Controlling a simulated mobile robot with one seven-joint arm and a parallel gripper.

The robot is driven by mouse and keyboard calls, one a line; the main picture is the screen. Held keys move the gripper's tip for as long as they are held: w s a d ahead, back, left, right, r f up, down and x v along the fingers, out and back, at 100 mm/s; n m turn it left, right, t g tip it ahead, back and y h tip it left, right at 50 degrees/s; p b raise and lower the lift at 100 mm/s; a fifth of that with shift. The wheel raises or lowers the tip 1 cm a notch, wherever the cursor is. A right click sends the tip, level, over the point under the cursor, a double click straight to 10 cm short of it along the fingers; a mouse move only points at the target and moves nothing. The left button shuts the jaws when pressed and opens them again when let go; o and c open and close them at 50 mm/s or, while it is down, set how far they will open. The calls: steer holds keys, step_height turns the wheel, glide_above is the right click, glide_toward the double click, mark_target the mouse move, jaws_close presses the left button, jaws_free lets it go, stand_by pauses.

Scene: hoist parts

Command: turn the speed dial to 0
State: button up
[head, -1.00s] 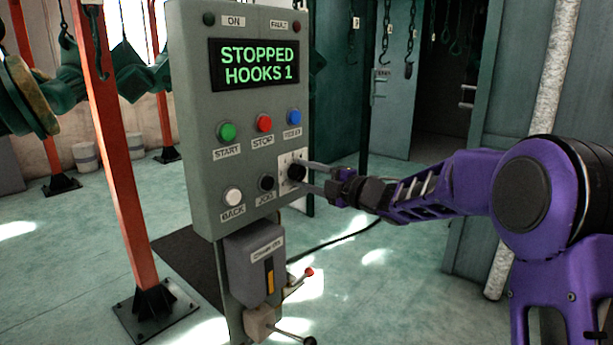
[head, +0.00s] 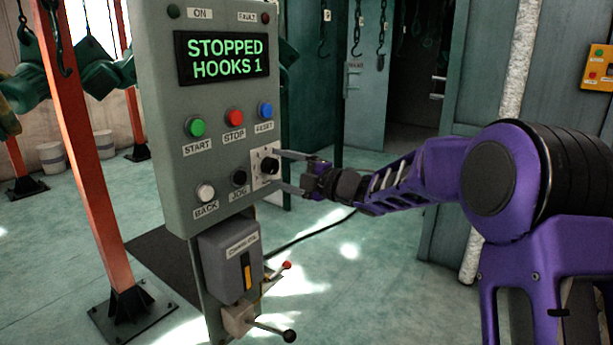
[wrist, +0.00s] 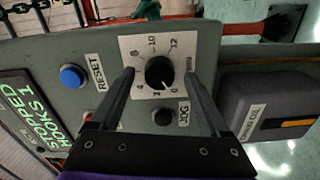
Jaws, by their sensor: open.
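The speed dial is a round black knob on a white numbered plate, low on the right of the grey control panel (head: 222,105). In the wrist view the dial (wrist: 159,72) sits between my finger lines, with a gap on each side. A pale mark on its lower right edge points toward the 0 print; I cannot tell if it is exactly on it. My gripper (head: 277,170) is open in front of the dial, one finger above and one below in the head view. The dial (head: 269,166) is partly in view there. The display reads STOPPED, HOOKS 1.
A blue RESET button (wrist: 72,76) and a black JOG button (wrist: 163,117) sit close to the dial. A grey box (head: 230,262) and levers are below the panel. An orange post (head: 88,170) stands left.

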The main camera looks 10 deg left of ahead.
steer(key=v, duration=1.7)
steer(key=shift+a, duration=0.1)
